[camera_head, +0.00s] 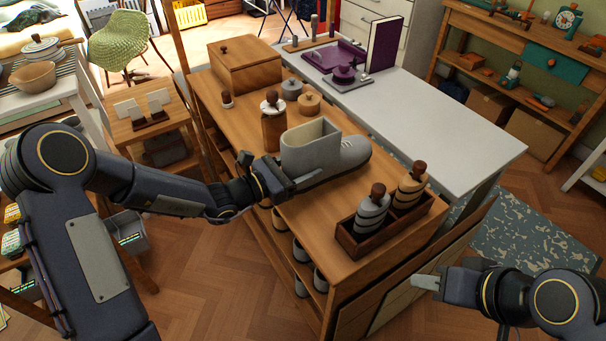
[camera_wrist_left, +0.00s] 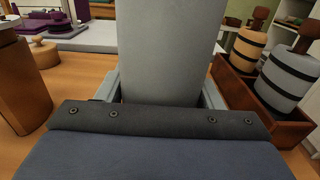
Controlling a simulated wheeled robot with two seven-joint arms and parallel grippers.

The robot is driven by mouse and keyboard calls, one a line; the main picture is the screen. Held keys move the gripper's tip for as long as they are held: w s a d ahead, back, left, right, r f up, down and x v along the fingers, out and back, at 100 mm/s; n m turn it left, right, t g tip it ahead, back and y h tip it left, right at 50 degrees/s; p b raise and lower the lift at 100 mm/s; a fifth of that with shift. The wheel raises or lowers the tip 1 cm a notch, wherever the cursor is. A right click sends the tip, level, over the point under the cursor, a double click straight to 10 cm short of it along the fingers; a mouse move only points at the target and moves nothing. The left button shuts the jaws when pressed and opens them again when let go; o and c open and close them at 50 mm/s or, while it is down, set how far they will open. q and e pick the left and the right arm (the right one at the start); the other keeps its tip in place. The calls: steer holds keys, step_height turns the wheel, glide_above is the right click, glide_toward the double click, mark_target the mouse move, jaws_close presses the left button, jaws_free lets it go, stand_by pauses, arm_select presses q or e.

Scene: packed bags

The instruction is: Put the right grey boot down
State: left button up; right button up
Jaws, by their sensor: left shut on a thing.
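The grey boot (camera_head: 322,156) is upright at the middle of the wooden bench, its toe to the right and its cream-lined opening upward. My left gripper (camera_head: 287,182) is shut on the boot from the left. In the left wrist view the boot (camera_wrist_left: 150,50) rises as a grey wall between the fingers, and its sole is hidden there. I cannot tell whether the sole touches the bench top. My right gripper (camera_head: 428,283) is empty, low at the right beyond the bench's front edge. Its jaw gap does not show clearly.
On the wooden bench (camera_head: 310,225), a dark tray (camera_head: 362,247) holds two banded bottles at the near right. A brown jar (camera_head: 273,130), small lidded pots and a wooden box (camera_head: 246,65) stand farther back. A white table (camera_head: 440,125) adjoins it. Some bench top in front of the boot is bare.

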arm_select(q)
steer(key=shift+w+d+f, duration=0.2)
steer(key=shift+w+f, duration=0.4)
steer(key=shift+f, duration=1.6)
steer(key=shift+f+b, duration=0.2)
steer(key=shift+b, duration=0.2)
steer(key=o, duration=1.3)
